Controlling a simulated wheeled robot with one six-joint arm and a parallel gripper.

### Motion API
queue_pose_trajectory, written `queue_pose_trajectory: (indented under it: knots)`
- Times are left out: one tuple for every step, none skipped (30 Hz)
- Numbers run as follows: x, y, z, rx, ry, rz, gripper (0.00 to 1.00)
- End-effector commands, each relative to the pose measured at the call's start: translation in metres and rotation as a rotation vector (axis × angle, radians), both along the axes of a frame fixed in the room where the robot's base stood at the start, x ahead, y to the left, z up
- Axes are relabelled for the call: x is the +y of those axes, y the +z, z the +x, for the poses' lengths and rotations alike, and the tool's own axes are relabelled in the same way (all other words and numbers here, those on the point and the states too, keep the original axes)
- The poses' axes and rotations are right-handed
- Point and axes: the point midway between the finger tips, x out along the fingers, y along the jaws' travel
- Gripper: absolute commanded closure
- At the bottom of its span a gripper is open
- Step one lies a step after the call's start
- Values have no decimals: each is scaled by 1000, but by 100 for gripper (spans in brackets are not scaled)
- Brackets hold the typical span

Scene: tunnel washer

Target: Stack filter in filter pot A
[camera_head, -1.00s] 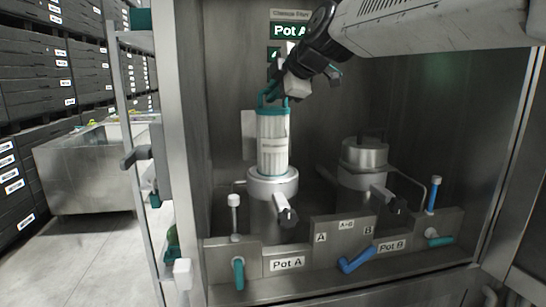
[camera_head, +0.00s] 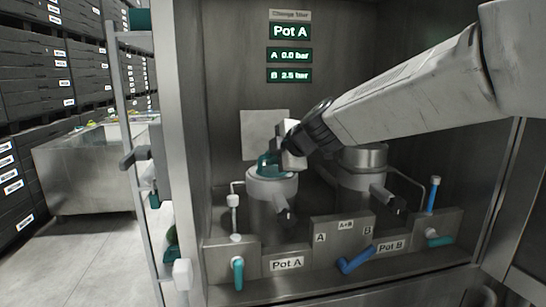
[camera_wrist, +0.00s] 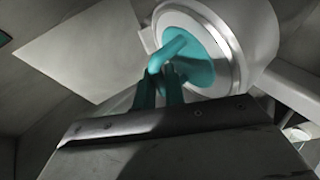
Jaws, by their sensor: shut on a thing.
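The filter (camera_head: 268,160) sits down inside filter pot A (camera_head: 270,184); in the head view only its teal top and handle show above the rim. The wrist view also shows the teal cap (camera_wrist: 205,62) within the round pale rim of the pot (camera_wrist: 232,25). My gripper (camera_head: 280,157) is at the pot's mouth, shut on the filter's teal handle (camera_wrist: 165,58). The filter's white body is hidden inside the pot.
Pot B (camera_head: 365,160) stands to the right, partly behind my arm, with its lid on. A blue lever (camera_head: 356,262) and teal levers (camera_head: 238,272) line the front panel. Displays (camera_head: 289,55) read A 0.0 bar and B 2.5 bar. Cabinet walls enclose both sides.

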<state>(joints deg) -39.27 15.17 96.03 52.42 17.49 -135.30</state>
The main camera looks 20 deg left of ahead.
Motion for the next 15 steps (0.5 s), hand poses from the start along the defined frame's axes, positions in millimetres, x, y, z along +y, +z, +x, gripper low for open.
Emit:
queue_pose_trajectory:
  knots:
    - [0, 1, 0, -1, 0, 1, 100]
    - [0, 1, 0, -1, 0, 1, 100]
    - [0, 1, 0, -1, 0, 1, 100]
    - [0, 1, 0, -1, 0, 1, 100]
    - [0, 1, 0, -1, 0, 1, 100]
    - [0, 0, 0, -1, 0, 1, 100]
    - [0, -1, 0, 0, 0, 2, 100]
    - [0, -2, 0, 0, 0, 2, 100]
    - [0, -3, 0, 2, 0, 1, 100]
    - [0, -4, 0, 1, 0, 1, 100]
    - [0, -5, 0, 2, 1, 0, 86]
    - [0, -5, 0, 1, 1, 0, 75]
    - [0, -5, 0, 2, 1, 0, 67]
    - [0, -5, 0, 1, 1, 0, 67]
    - [0, -5, 0, 2, 1, 0, 67]
